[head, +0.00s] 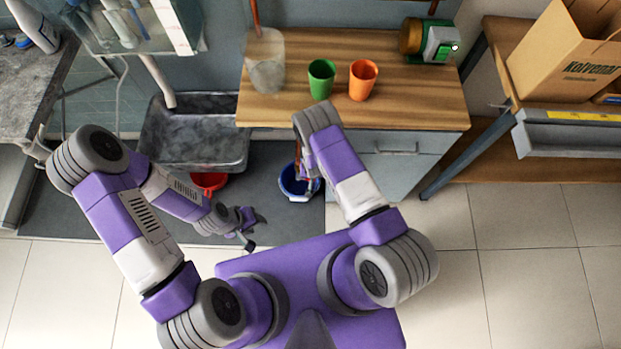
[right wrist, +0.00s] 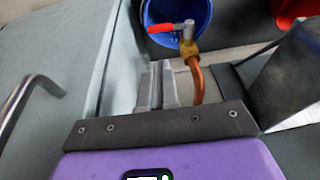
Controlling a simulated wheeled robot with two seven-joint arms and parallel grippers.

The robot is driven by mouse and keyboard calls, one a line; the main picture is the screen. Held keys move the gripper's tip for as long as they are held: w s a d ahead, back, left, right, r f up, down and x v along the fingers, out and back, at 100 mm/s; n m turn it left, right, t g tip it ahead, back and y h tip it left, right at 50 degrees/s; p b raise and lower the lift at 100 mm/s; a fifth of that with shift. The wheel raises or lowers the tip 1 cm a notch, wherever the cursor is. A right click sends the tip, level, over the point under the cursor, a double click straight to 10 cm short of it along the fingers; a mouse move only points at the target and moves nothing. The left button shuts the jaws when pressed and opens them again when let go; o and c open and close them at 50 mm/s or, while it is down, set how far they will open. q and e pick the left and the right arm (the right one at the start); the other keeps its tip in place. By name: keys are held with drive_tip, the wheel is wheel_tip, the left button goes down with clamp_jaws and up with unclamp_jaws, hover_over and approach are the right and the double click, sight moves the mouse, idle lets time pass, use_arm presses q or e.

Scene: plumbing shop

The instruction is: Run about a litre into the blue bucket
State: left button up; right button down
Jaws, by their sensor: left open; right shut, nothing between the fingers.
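The blue bucket (head: 287,184) stands on the floor in front of the cabinet, partly hidden by my right arm. In the right wrist view its open mouth (right wrist: 158,12) shows behind a brass tap (right wrist: 188,46) with a red lever (right wrist: 160,28), on a copper pipe (right wrist: 197,80). The lever points left there. I cannot make out water in the bucket or a stream. My right gripper (right wrist: 157,84) is shut and empty, just short of the tap and apart from the lever; my arm hides it in the head view. My left gripper (head: 252,231) is open and empty over the floor.
A red bucket (head: 208,181) stands left of the blue one, below a grey sink (head: 195,140). The wooden counter (head: 430,105) holds a clear jug (head: 265,65), green cup (head: 321,80) and orange cup (head: 362,80). A cabinet handle (right wrist: 28,105) juts out. Right-hand floor is clear.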

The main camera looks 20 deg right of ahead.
use_arm(q)
wheel_tip(320, 180, down, 5)
drive_tip(key=b, duration=0.4)
drive_tip(key=shift+r, duration=0.2)
use_arm(e)
drive_tip(key=s+x, duration=0.1)
drive_tip(key=x, duration=0.9)
drive_tip(key=shift+a+f, duration=0.25)
drive_tip(key=shift+a, duration=0.05)
use_arm(q)
drive_tip(key=shift+a, duration=0.15)
use_arm(e)
drive_tip(key=shift+d, duration=0.15)
